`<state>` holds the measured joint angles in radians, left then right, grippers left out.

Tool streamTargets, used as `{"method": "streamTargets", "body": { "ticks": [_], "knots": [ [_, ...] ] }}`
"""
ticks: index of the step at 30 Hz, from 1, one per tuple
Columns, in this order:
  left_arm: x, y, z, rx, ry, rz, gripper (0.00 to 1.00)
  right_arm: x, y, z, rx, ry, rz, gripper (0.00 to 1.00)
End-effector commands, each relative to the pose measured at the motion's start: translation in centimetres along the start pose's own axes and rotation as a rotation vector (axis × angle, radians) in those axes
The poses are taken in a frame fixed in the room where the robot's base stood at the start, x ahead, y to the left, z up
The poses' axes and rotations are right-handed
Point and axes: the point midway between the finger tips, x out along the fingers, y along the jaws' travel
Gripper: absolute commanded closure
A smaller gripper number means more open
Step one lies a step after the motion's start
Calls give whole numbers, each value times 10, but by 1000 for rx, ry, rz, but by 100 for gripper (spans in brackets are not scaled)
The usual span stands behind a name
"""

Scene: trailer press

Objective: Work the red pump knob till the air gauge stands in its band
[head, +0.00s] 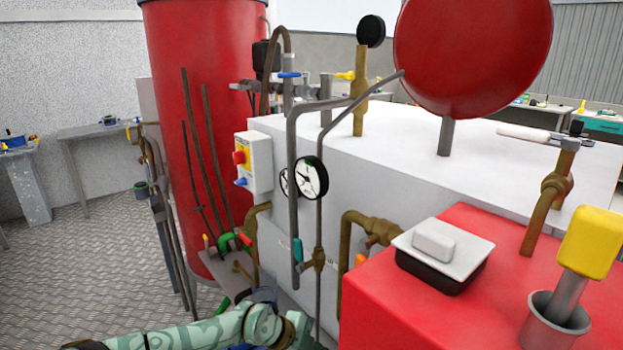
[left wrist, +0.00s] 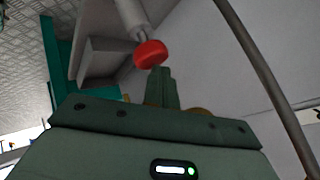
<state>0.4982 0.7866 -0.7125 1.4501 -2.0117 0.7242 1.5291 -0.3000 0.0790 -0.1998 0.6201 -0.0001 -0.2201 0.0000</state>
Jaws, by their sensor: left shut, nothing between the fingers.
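The red pump knob (left wrist: 150,53) shows in the left wrist view as a round red cap on the end of a grey rod. My left gripper (left wrist: 160,72) is shut and empty, its fingertips just below the knob; I cannot tell whether they touch it. In the head view my left gripper (head: 301,322) is low at the bottom centre, and I cannot make out the knob there. A round white gauge (head: 311,178) with a black rim faces me; its needle is too small to read against any band. A second gauge (head: 284,182) is partly hidden behind a pipe. My right gripper is out of view.
A white tank (head: 400,150) with brass pipes stands behind the gauges. A red cabinet (head: 400,300) fills the lower right, with a white-topped box (head: 440,250) on it. A tall red cylinder (head: 205,110) stands left. A thin pipe (left wrist: 262,70) crosses the wrist view's right side.

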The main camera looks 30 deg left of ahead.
Motion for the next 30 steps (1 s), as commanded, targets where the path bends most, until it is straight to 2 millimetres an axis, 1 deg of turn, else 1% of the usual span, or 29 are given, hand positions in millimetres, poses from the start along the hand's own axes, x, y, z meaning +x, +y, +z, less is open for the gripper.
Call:
{"method": "streamTargets", "body": {
  "ticks": [24,30],
  "knots": [
    [6,6,4,-1,0,2,100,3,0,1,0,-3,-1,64],
    [1,1,1,0,0,1,100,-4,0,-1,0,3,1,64]
  ]
}}
